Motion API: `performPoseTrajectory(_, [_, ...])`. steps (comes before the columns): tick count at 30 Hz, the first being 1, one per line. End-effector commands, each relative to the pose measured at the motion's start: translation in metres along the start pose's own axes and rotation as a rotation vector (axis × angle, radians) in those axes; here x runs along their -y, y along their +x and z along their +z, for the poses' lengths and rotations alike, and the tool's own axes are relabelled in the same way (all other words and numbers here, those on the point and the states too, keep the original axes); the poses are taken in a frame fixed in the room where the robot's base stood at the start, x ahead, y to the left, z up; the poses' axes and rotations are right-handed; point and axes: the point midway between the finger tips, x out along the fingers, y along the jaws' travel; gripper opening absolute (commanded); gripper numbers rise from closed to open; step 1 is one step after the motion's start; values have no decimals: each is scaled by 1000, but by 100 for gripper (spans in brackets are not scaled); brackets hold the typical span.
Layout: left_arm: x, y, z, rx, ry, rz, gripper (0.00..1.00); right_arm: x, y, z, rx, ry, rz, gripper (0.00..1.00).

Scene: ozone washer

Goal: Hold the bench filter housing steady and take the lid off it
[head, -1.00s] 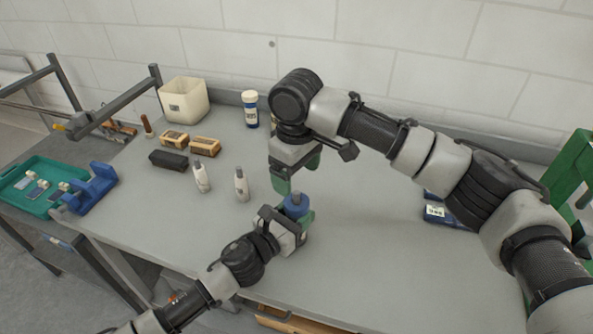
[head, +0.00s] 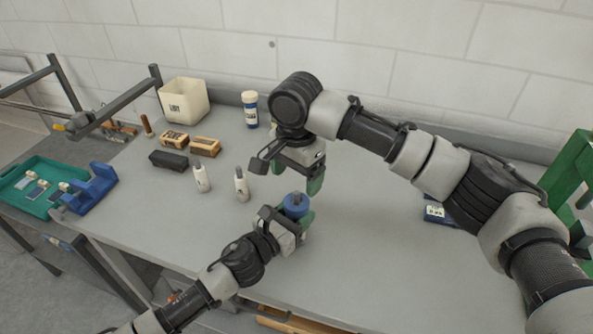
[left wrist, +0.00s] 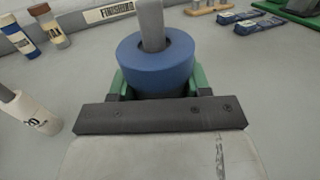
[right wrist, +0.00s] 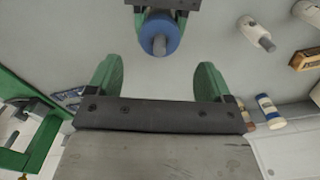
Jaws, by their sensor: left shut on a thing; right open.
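The bench filter housing shows mainly as its round blue lid (head: 296,201) with a grey knob on top, standing upright on the bench. The lid also shows in the left wrist view (left wrist: 155,68) and at the top of the right wrist view (right wrist: 159,33). My left gripper (head: 291,221) is shut around the housing, its green fingers on either side below the lid. The body is mostly hidden by the lid and gripper. My right gripper (head: 297,173) is open and empty, above and behind the lid, apart from it. In the right wrist view its fingers (right wrist: 158,82) are spread wide.
Two white bottles (head: 202,178) (head: 241,185) stand left of the housing. Brushes (head: 206,146), a dark block (head: 169,161), a cream bin (head: 184,100) and a blue-labelled jar (head: 250,109) are farther back. Blue packets (head: 437,214) lie right.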

Motion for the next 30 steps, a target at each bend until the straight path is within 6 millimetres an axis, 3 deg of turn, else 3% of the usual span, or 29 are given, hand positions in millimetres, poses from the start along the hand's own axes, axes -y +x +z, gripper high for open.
performPoseTrajectory(13, [0, 0, 0, 0, 0, 0, 0, 0, 64, 0, 1, 1, 2, 81])
performPoseTrajectory(26, [0, 0, 0, 0, 0, 0, 0, 0, 75, 0, 0, 0, 1, 81])
performPoseTrajectory(30, [0, 0, 0, 0, 0, 0, 0, 0, 75, 0, 0, 0, 1, 62])
